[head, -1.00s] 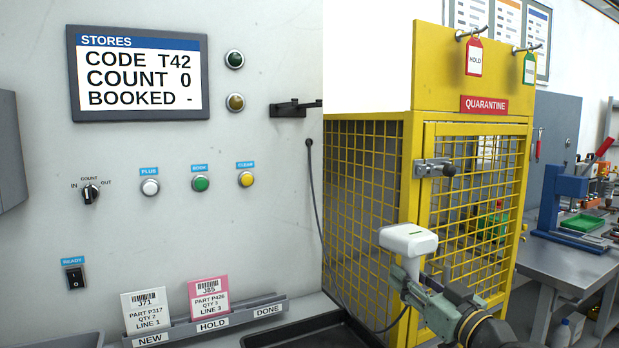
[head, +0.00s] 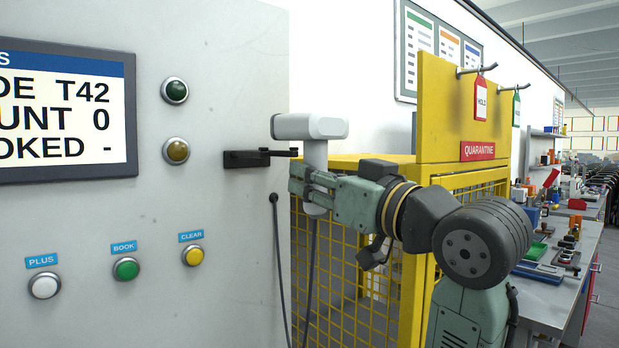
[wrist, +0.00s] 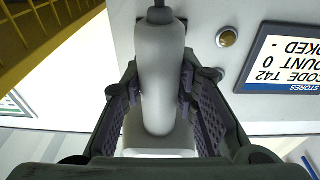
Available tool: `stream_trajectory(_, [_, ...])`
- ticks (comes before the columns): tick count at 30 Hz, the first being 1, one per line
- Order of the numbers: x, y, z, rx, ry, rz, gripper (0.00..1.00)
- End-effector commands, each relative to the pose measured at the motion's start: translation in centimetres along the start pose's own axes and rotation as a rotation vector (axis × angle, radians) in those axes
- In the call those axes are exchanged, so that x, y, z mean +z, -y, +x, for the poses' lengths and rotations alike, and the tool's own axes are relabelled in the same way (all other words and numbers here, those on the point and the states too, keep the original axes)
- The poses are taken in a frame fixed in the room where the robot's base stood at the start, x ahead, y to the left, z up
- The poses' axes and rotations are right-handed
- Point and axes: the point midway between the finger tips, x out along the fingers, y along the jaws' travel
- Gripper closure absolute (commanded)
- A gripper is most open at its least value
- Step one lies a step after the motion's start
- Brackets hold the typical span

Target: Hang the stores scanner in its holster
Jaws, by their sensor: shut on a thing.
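The stores scanner (head: 311,127) is white, with a blocky head on top and a handle below, and stands upright. My gripper (head: 308,187) is shut on its handle. A cable hangs from the handle's bottom. The holster (head: 260,158) is a dark bracket on the right edge of the grey panel, with an arm reaching toward the scanner. The scanner's head is just above and right of the bracket's tip; I cannot tell whether they touch. In the wrist view the handle (wrist: 160,75) lies between both finger pads; the holster is not clear there.
The grey stores panel (head: 220,60) fills the left, with a screen (head: 65,112), lamps and buttons. A yellow quarantine cage (head: 345,270) stands behind my gripper, with tags hanging on hooks above. A workbench (head: 550,290) is at the right.

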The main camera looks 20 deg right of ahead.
Motion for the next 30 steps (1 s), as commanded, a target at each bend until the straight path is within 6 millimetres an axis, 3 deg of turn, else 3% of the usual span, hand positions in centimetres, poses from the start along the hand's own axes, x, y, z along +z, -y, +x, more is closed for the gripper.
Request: stream_trajectory(30, [1.9,0.2,9.9,-0.002,0.001,0.0,1.0])
